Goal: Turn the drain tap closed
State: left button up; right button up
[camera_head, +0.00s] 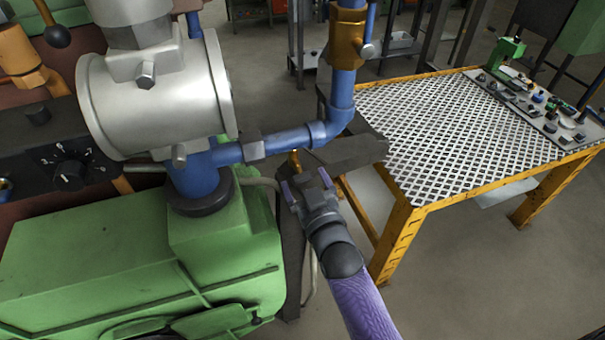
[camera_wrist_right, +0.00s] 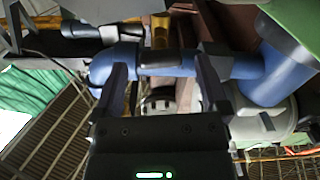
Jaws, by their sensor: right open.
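A small brass piece (camera_head: 294,162), which looks like the drain tap, hangs under the horizontal blue pipe (camera_head: 282,143) in the head view. It also shows as a brass stub (camera_wrist_right: 160,30) at the top of the right wrist view, beside a dark collar (camera_wrist_right: 160,50) on the pipe. My right gripper (camera_head: 307,183) is open just below the pipe, near the brass piece, and appears empty. In the right wrist view its two dark fingers (camera_wrist_right: 163,75) stand apart in front of the pipe. The tap's handle position cannot be made out. My left gripper is not in view.
A silver pump body (camera_head: 155,95) and green housing (camera_head: 140,255) stand at left. A brass valve (camera_head: 347,38) sits on the upright pipe. A dark bar (camera_head: 350,153) is close behind my right gripper. A yellow-framed table (camera_head: 405,215) with a grating top stands at right.

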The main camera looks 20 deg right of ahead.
jog(key=shift+w+a+f, duration=0.1)
jog(key=shift+w, duration=0.6)
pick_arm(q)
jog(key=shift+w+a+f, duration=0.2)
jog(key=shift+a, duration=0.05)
pick_arm(e)
jog(key=shift+w, duration=0.35)
grip_shut()
jog(key=shift+r+m, duration=0.2)
jog(key=shift+m, duration=0.2)
jog(key=shift+m+p, duration=0.5)
jog(key=shift+m, duration=0.1)
jog(key=shift+f, duration=0.1)
grip_release()
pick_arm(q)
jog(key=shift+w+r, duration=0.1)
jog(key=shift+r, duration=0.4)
